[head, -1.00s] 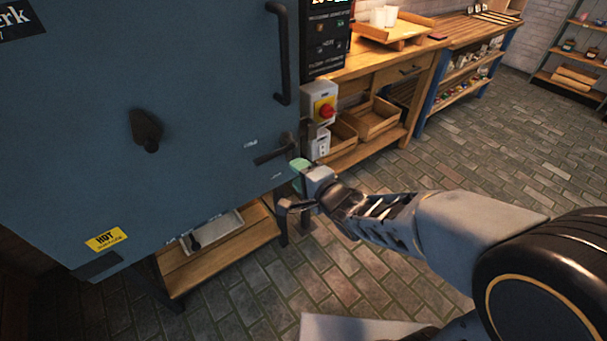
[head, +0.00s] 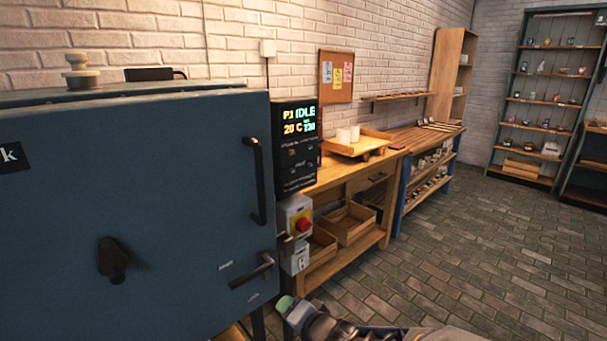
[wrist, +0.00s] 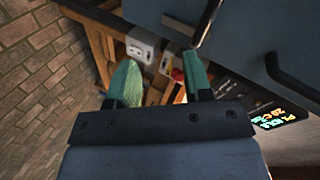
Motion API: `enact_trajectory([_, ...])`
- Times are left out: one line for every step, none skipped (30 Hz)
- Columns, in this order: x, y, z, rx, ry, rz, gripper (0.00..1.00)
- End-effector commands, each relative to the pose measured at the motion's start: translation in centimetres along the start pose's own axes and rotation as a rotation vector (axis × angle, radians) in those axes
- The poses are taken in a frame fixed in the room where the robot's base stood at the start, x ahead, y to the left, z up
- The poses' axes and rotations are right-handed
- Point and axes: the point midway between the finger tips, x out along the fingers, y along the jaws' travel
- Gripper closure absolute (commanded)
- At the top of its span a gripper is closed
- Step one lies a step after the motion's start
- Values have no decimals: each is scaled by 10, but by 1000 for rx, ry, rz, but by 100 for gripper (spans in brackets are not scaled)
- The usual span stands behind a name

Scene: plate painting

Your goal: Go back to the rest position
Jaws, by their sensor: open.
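My gripper (wrist: 160,85) is open and empty in the wrist view, its two green-padded fingers apart. In the head view only its upper part shows at the bottom edge, below the kiln's lower handle; the rest is cut off. The blue kiln (head: 180,220) has its door shut and fills the left of the head view. The black lower handle (head: 252,271) is close above my gripper, and a gap between them cannot be judged. In the wrist view a dark handle (wrist: 208,22) shows just beyond the right finger.
A control panel (head: 297,150) reads IDLE and 20 C. A red switch (head: 303,225) sits beside the kiln. A wooden workbench (head: 345,182) with crates and a tray (head: 358,148) with white cups stands along the wall. Shelves (head: 545,95) are at the back right. The brick floor (head: 450,270) is clear.

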Motion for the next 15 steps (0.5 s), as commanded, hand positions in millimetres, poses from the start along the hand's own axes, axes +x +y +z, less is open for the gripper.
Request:
enact_trajectory([-2,15,-2,-108,0,101,54])
enact_trajectory([-6,24,-5,-184,-7,168,54])
enact_trajectory([-15,32,-12,-280,-21,261,54])
enact_trajectory([-24,38,-17,-347,-40,330,54])
enact_trajectory([-34,42,-22,-409,-65,398,54])
enact_trajectory([-50,46,-30,-486,-109,483,54])
enact_trajectory([-64,48,-36,-538,-144,545,54])
enact_trajectory([-78,49,-42,-584,-188,599,54])
enact_trajectory([-98,48,-47,-633,-253,658,54])
enact_trajectory([-113,46,-51,-663,-305,696,54])
enact_trajectory([-128,42,-54,-686,-356,725,54])
enact_trajectory([-150,35,-59,-707,-422,754,54])
enact_trajectory([-165,29,-62,-715,-468,769,54])
enact_trajectory([-181,22,-65,-719,-509,779,54])
enact_trajectory([-201,10,-70,-711,-546,784,54])
